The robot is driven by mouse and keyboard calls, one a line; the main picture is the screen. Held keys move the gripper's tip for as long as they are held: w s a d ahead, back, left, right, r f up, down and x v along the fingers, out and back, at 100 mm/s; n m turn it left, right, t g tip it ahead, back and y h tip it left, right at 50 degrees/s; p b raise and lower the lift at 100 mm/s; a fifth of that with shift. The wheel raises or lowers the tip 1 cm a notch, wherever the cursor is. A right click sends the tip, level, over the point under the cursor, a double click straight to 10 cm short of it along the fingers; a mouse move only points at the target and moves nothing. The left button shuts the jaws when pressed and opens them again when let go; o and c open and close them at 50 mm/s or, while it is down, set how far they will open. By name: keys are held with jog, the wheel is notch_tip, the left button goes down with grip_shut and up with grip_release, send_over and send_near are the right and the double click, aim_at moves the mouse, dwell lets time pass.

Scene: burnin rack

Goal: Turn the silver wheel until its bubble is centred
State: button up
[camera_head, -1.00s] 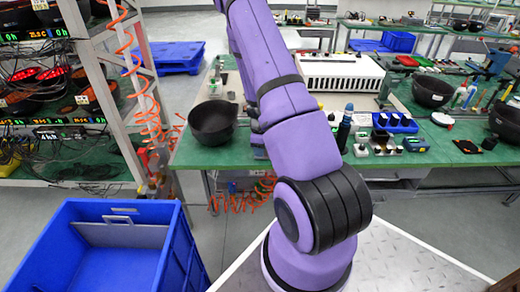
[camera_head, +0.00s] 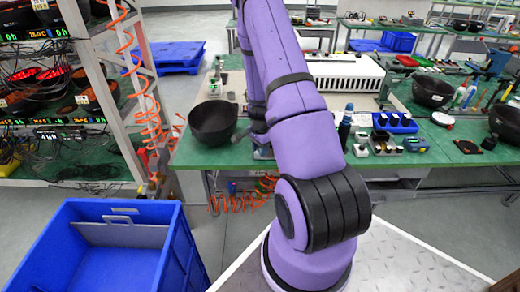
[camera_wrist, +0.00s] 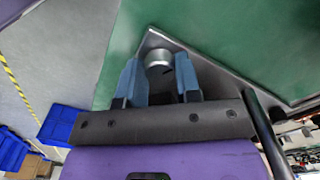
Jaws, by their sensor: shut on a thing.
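The silver wheel (camera_wrist: 158,60) is a small round metal knob, seen in the wrist view near the corner of a metal-edged plate. My gripper (camera_wrist: 159,72) has its two blue fingers on either side of the wheel and is shut on it. A dark mark shows beside the wheel, between the fingers. The bubble cannot be made out in either view. In the head view my arm hides the wheel and most of the gripper, at the near edge of the green bench (camera_head: 190,155).
A black bowl (camera_head: 212,122) stands on the bench just left of my arm. A dark bottle (camera_head: 345,128) and a blue bin of small parts (camera_head: 395,122) stand to its right. A blue crate (camera_head: 115,208) and a shelf rack fill the left side.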

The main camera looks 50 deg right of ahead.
jog(key=n, duration=0.3)
jog(key=shift+n, duration=2.2)
jog(key=o, duration=0.9)
jog(key=shift+r, duration=0.1)
notch_tip(320, 180, up, 11)
jog(key=shift+f, duration=0.2)
